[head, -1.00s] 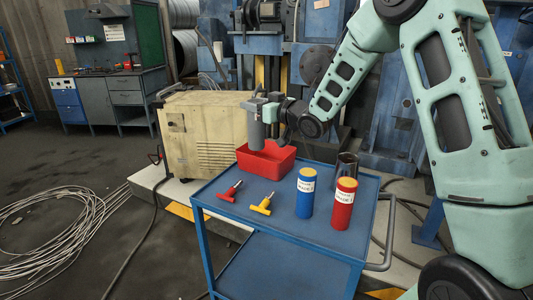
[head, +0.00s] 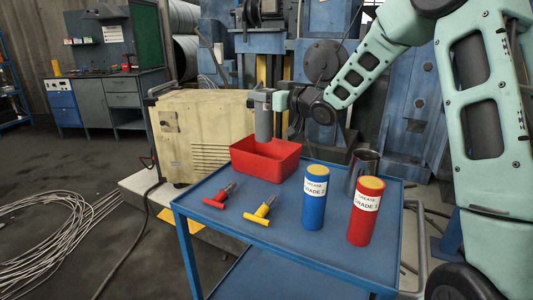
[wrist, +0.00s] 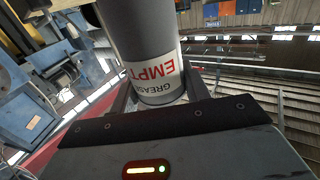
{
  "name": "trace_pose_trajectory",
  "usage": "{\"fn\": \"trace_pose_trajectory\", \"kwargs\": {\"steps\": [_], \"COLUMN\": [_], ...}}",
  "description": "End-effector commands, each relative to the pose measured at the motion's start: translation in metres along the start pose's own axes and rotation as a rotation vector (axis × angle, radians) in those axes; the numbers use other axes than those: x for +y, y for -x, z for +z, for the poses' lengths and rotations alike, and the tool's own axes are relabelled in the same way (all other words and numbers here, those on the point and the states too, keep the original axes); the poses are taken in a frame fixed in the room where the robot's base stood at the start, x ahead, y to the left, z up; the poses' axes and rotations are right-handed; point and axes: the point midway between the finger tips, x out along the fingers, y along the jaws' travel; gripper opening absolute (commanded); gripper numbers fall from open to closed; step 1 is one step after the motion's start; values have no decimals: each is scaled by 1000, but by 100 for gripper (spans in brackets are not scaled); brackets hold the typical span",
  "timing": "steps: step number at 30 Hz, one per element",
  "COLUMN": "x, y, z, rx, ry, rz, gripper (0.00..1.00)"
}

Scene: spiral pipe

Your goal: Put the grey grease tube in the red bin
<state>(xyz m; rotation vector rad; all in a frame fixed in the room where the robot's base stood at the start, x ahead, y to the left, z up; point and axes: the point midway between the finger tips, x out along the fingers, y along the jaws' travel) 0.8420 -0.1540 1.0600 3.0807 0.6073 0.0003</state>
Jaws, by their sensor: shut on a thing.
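The grey grease tube (head: 264,124) hangs upright in my gripper (head: 266,98) above the red bin. In the wrist view the grey tube (wrist: 140,35) fills the upper middle, and its white label reads "GREASE" and "EMPT". My gripper is shut on it. The red bin (head: 266,169) is open and sits at the back left of the blue cart top. The tube's lower end appears at or just over the bin's back rim; I cannot tell how far it is above the bin floor.
A cream cabinet (head: 202,134) stands behind the bin.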

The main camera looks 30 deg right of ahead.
Motion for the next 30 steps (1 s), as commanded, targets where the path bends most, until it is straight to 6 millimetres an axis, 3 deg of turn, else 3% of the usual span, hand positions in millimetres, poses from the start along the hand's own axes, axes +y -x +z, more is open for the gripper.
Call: {"fn": "trace_pose_trajectory", "kwargs": {"steps": [1, 5, 13, 20, 27, 30], "x": [0, 0, 0, 0, 0, 0], "y": [0, 0, 0, 0, 0, 0], "z": [11, 21, 66, 84, 116, 117], "rx": [0, -1, -2, -1, -2, -1], "ry": [0, -1, -4, -1, -3, 0], "rz": [0, 0, 0, 0, 0, 0], "gripper": [13, 13, 13, 13, 13, 13]}}
